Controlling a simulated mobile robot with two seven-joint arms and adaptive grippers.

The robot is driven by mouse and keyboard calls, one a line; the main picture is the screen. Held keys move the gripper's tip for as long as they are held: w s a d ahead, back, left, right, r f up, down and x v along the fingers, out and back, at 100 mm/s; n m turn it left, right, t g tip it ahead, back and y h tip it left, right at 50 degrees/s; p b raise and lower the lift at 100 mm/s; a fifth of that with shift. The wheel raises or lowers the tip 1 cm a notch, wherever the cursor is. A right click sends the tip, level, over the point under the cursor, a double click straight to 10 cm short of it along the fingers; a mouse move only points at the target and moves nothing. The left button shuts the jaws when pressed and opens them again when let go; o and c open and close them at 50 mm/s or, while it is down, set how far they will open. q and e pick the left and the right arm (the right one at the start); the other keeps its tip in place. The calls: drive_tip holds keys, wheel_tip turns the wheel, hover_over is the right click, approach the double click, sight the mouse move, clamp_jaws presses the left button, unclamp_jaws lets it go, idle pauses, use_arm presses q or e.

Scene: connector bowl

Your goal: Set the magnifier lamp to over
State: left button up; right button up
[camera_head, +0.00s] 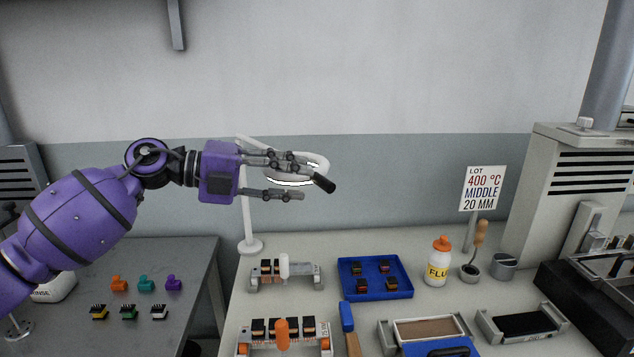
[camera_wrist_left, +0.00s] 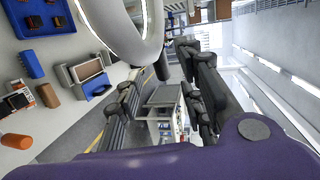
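The magnifier lamp (camera_head: 323,162) has a white ring head with a lit inner edge, a short black handle (camera_head: 325,184) and a white post (camera_head: 247,215) on a round base. The head is held out to the right of the post, above the back left of the bench. My left gripper (camera_head: 303,181) is open, its fingers apart above and below the near side of the ring, tips close to the handle. In the left wrist view the ring (camera_wrist_left: 128,38) is large and the handle (camera_wrist_left: 162,66) shows between the spread fingers; contact cannot be told. My right gripper is not in view.
Below stand a connector fixture (camera_head: 285,275), a blue tray (camera_head: 375,290) with connectors, a flux bottle (camera_head: 437,262) and a lot sign (camera_head: 482,188). A grey side table (camera_head: 130,265) with small coloured parts is at left. The air above the bench is mostly free.

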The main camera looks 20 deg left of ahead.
use_arm(q)
drive_tip(key=v, duration=0.5)
drive_tip(key=shift+a, duration=0.1)
drive_tip(key=shift+f, duration=0.1)
idle(0.3)
